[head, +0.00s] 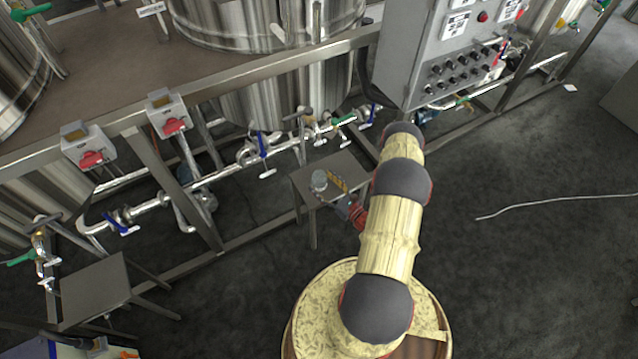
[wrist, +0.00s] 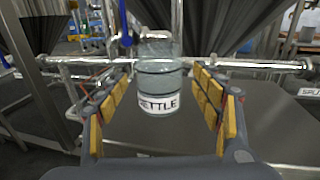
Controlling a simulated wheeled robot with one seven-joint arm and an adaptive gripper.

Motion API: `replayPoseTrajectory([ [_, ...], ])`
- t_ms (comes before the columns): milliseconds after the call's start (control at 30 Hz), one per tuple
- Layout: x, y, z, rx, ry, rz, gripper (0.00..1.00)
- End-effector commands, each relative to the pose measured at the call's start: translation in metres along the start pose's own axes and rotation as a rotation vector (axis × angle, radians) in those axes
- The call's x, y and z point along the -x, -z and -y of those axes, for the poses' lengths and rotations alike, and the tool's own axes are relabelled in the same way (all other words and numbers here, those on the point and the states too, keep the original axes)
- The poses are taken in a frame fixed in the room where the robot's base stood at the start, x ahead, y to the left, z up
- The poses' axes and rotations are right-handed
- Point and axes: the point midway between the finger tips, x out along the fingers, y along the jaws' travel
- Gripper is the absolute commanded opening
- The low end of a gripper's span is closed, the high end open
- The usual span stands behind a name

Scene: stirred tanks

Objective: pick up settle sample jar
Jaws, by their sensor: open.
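The settle sample jar (wrist: 158,85) is a clear glass jar with a white label reading "ETTLE" in the wrist view. It stands upright on a small grey metal stand (head: 306,182). In the head view the jar (head: 319,180) shows on the stand's top near its middle. My gripper (wrist: 160,110) is open, with yellow-padded fingers on both sides of the jar in the wrist view, and I see a gap on each side. In the head view my gripper (head: 338,192) is at the stand, just right of the jar.
Pipes with blue-handled valves (head: 264,145) run behind the stand, under the steel tanks (head: 265,20). A grey control box (head: 440,50) stands at the upper right. Another small stand (head: 95,290) is at the lower left. A pale hose (head: 550,200) lies on open floor at right.

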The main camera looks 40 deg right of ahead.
Motion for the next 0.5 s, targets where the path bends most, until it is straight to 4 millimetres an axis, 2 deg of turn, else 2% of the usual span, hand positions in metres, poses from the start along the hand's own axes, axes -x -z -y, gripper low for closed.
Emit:
replayPoseTrajectory([
  [100, -0.017, 0.002, -0.002, 0.002, -0.003, 0.000, 0.66],
  [200, -0.024, 0.001, -0.002, 0.000, -0.002, 0.000, 0.66],
  [500, -0.026, 0.000, -0.001, -0.001, 0.000, -0.001, 0.64],
])
